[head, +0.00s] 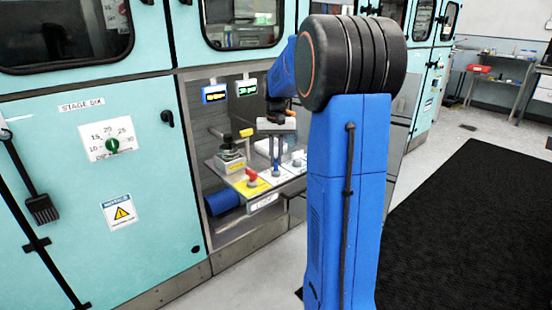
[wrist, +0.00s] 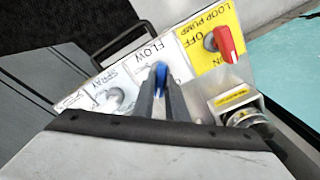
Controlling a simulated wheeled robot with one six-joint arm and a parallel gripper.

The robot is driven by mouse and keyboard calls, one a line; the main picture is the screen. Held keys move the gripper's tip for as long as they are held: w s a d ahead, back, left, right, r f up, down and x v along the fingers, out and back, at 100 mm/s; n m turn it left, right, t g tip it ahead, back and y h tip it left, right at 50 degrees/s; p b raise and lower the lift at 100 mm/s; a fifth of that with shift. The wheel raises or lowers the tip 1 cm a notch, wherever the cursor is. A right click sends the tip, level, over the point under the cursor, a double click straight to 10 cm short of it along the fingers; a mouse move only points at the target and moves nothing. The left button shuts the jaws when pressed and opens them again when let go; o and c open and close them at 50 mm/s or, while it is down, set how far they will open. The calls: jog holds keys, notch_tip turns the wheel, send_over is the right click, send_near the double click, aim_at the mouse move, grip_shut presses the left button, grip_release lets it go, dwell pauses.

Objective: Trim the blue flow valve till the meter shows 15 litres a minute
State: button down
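The blue flow valve (wrist: 161,75) sits on the white panel marked FLOW in the wrist view, its handle between my two finger ends. My gripper (wrist: 158,88) points down at it, with its dark fingers close together on either side and seemingly shut on the handle. The fingers hide part of the valve and its scale. Two small lit displays hang above, one blue-framed (head: 214,93) and one white-framed (head: 246,87). Their digits are too small to read.
A red loop pump switch (wrist: 224,43) stands on a yellow plate beside the valve. A grey spray knob (wrist: 110,98) is on the other side. A metal fitting (wrist: 240,112) stands near the pump plate. Teal cabinets (head: 140,200) border the bay.

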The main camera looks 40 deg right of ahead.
aim_at(276, 161)
jog(key=shift+m, duration=2.7)
jog(key=c, duration=1.8)
grip_release()
jog(key=shift+o, duration=0.2)
jog(key=shift+r, duration=0.1)
notch_tip(276, 161, up, 17)
jog(key=shift+a+r, duration=0.1)
